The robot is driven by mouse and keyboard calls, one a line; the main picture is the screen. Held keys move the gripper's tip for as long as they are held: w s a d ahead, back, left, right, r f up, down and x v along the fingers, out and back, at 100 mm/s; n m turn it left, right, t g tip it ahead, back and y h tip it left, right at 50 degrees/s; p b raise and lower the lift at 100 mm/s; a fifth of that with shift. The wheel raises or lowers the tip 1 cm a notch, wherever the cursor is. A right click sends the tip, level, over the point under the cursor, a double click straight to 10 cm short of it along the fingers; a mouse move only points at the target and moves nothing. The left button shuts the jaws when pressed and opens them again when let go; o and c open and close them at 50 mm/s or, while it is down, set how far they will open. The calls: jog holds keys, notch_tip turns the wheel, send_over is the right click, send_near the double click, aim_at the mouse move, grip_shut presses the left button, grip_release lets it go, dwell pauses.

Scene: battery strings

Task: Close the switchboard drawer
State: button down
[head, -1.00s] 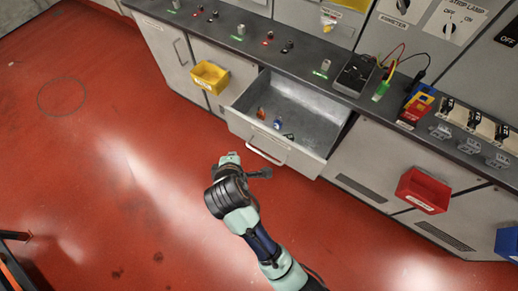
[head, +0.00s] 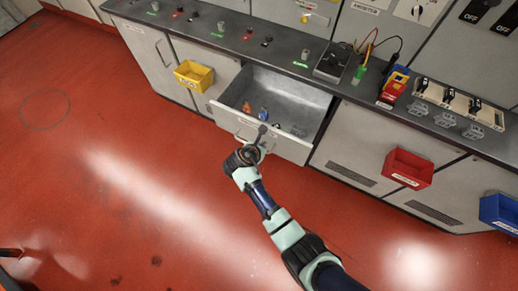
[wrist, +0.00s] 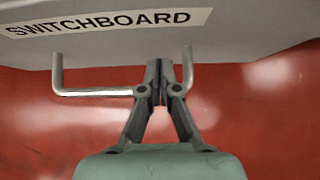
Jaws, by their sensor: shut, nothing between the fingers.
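The switchboard drawer (head: 293,149) is pulled open from the bench in the head view. In the wrist view its pale front carries a "SWITCHBOARD" label (wrist: 110,22) and a metal bar handle (wrist: 92,93). My gripper (wrist: 160,66) is shut and empty. Its fingertips overlap the right part of the handle in the wrist view, close to the drawer front; whether they touch it I cannot tell. In the head view, my gripper (head: 262,132) is at the drawer front and hides part of it.
Small orange and blue items (head: 263,114) lie in the drawer. A yellow bin (head: 194,75) hangs left of it; a red bin (head: 407,168) and a blue bin (head: 500,212) hang to the right. The bench top (head: 285,62) holds devices and cables. The red floor in front is clear.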

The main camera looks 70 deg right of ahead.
jog(key=shift+x, duration=1.2)
